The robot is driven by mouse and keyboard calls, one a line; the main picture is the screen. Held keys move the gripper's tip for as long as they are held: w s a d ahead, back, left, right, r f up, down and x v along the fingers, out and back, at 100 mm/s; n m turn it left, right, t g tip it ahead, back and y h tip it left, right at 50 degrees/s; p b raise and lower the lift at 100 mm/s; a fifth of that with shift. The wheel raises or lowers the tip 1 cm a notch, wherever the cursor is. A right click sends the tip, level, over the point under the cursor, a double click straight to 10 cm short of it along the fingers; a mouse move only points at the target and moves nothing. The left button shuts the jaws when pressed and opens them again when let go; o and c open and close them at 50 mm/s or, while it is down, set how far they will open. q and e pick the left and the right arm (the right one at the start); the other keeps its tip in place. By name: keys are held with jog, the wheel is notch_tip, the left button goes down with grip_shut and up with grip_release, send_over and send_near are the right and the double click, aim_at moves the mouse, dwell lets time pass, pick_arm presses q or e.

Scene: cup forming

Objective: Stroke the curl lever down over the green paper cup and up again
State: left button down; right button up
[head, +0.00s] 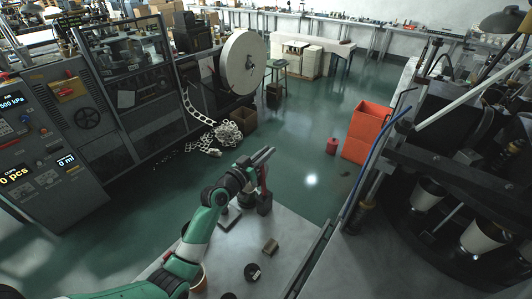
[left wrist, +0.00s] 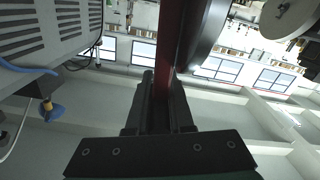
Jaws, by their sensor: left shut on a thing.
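My left gripper (head: 258,160) is at the far part of the pale table, at the end of my green arm. It is shut on a red bar, which looks like the curl lever (head: 263,180). Below the lever is a dark base block (head: 264,207). In the left wrist view the red lever (left wrist: 171,40) runs upward from between the dark fingers (left wrist: 162,95). The green paper cup cannot be made out in either view. My right gripper is not in view.
The pale table (head: 300,235) holds a brownish block (head: 270,246), a dark round piece (head: 252,271) and a flat plate (head: 229,217). A reddish-brown cup-like thing (head: 199,278) is partly hidden by my arm. Dark machinery with white cups (head: 427,193) stands at the right.

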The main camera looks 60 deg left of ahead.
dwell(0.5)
pick_arm(q)
jog(key=s+a+f+n+b, duration=0.3)
jog(key=a+f+n+b, duration=0.1)
jog(key=a+n+b, duration=0.2)
jog(key=shift+s+a+n+b, duration=0.35)
jog(key=shift+a+n, duration=0.25)
jog(key=shift+a, duration=0.65)
jog(key=c, duration=0.8)
grip_release()
jog(key=shift+s, duration=0.1)
